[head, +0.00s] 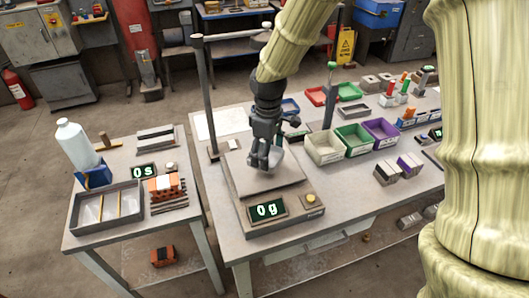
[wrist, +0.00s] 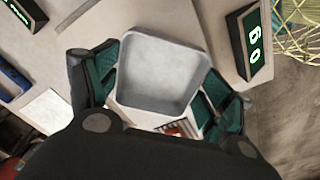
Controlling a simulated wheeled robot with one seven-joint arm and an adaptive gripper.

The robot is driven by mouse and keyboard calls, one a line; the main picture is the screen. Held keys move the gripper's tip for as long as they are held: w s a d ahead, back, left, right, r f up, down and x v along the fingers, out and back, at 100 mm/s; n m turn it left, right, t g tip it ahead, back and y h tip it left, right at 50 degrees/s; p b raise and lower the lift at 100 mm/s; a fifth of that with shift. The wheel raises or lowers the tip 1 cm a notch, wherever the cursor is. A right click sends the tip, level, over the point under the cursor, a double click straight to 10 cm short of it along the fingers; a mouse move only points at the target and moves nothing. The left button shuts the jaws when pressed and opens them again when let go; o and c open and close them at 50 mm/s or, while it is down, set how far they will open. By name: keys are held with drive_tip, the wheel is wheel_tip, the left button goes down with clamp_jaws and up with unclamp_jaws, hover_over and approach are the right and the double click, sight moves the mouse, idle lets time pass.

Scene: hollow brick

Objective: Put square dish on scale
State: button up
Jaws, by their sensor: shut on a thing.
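The square dish (wrist: 163,72) is a shallow grey tray with rounded corners. My gripper (wrist: 160,95) is shut on it, with the green-padded fingers at its left and right sides in the wrist view. In the head view, my gripper (head: 262,163) hangs over the plate of the scale (head: 285,184), and only a little of the dish (head: 274,158) shows beside the fingers. The scale has a broad grey plate and a display (head: 267,209) that reads 0 g. The gap between dish and plate is hard to judge.
A metal post (head: 208,95) stands behind the scale at left. Cream, green and purple bins (head: 325,146) stand to its right. A side table at left holds a white bottle (head: 74,143), a grey tray (head: 106,207) and a timer (head: 143,171).

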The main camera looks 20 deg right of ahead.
drive_tip(key=shift+w+a, duration=0.1)
drive_tip(key=shift+w, duration=1.05)
drive_tip(key=shift+f+p, duration=0.75)
drive_tip(key=shift+f, duration=1.1)
drive_tip(key=shift+f, duration=0.1)
drive_tip(key=o, duration=1)
wheel_tip(320, 180, up, 12)
drive_tip(key=shift+r+b, duration=0.15)
drive_tip(key=shift+b, duration=0.8)
